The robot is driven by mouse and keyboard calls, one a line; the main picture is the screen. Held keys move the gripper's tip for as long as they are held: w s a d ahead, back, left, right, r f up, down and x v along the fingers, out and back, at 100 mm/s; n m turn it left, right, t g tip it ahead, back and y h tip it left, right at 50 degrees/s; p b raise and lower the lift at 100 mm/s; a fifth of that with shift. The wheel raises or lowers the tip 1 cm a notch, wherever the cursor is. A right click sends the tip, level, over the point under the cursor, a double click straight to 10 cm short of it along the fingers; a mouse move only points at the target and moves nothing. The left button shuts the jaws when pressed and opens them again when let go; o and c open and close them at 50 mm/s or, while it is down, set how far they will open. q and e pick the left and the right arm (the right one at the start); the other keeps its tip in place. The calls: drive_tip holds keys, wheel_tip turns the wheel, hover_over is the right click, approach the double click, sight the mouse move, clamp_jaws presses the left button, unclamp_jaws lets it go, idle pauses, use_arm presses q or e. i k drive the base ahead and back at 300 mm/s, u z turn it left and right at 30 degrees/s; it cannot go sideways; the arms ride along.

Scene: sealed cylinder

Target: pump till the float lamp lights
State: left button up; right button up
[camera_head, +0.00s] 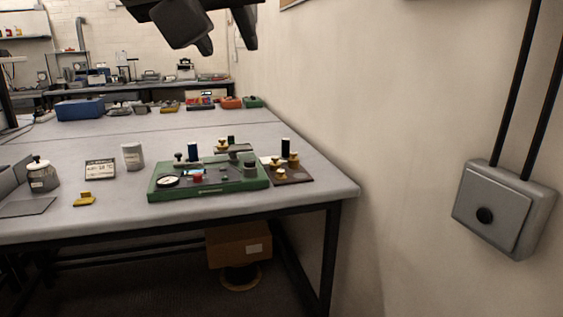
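A green base unit (208,181) stands on the grey bench near its front right corner. It carries a round white-faced gauge (168,182), a small red part (197,178), a dark blue upright cylinder (193,152) and a dark grey knob-like part (250,169). I cannot tell which part is the pump or the float lamp, and no lit lamp can be made out. My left gripper (228,44) is at the top of the head view, well above the bench and apart from everything. Its two dark fingers are spread and nothing shows between them. My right gripper is out of view.
A brown board (292,177) with brass and black parts stands right of the base. A grey cylinder (133,157), a label card (100,168), a yellow piece (84,199) and a lidded jar (42,175) stand left. A wall with a grey switch box (503,209) bounds the right.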

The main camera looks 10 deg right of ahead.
sight(249, 163)
drive_tip(key=z, duration=0.4)
drive_tip(key=i, duration=1.8)
drive_tip(key=u, duration=0.65)
